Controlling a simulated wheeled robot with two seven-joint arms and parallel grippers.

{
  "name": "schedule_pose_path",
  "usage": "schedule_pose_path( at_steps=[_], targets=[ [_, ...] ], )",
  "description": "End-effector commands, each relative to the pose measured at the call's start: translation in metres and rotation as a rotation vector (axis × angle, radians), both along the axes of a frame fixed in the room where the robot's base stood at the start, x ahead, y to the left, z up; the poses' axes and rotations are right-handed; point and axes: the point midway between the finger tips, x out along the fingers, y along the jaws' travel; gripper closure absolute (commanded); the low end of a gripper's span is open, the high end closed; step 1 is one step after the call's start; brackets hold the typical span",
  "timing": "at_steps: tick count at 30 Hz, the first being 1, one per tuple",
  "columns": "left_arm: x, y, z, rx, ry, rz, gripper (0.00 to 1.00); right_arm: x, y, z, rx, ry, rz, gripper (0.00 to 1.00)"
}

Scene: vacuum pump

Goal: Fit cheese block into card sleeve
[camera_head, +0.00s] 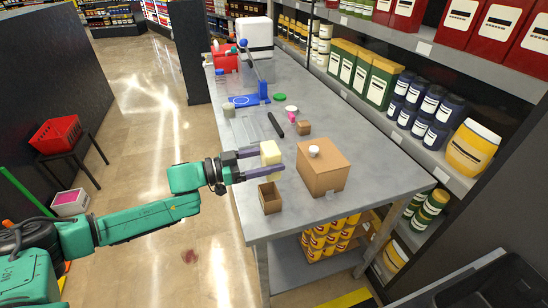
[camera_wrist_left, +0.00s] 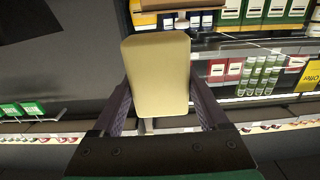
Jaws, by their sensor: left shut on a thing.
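The cheese block (camera_head: 270,153) is a pale yellow block. My left gripper (camera_head: 272,162) is shut on it and holds it over the table's left side. In the left wrist view the cheese block (camera_wrist_left: 158,75) stands up between the two purple fingers. The card sleeve (camera_head: 270,198) looks to be the small brown open-topped box upright near the table's left edge. It is just below the cheese block in the picture, and the two are apart. The sleeve cannot be made out in the wrist view. My right gripper is not in view.
A large cardboard box (camera_head: 323,170) with a white knob on top stands right of the sleeve. A small brown block (camera_head: 304,128), a black bar (camera_head: 275,125) and a clear tray (camera_head: 246,131) lie farther back. Loaded shelves line the right side. The grey table (camera_head: 380,180) is bare at right.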

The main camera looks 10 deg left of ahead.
Motion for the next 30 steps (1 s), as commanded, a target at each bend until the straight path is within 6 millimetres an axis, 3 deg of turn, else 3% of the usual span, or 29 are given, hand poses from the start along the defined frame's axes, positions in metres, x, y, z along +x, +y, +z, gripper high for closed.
schedule_pose_path(
  at_steps=[10, 21, 30],
  targets=[
    [-0.003, 0.003, 0.004, 0.01, 0.003, 0.001, 1.0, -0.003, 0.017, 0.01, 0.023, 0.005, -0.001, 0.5],
    [-0.003, 0.003, -0.048, 0.011, 0.002, 0.001, 1.0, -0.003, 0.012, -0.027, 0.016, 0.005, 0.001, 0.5],
    [-0.003, 0.002, -0.058, 0.01, 0.001, -0.001, 1.0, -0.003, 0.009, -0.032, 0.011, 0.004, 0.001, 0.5]
  ],
)
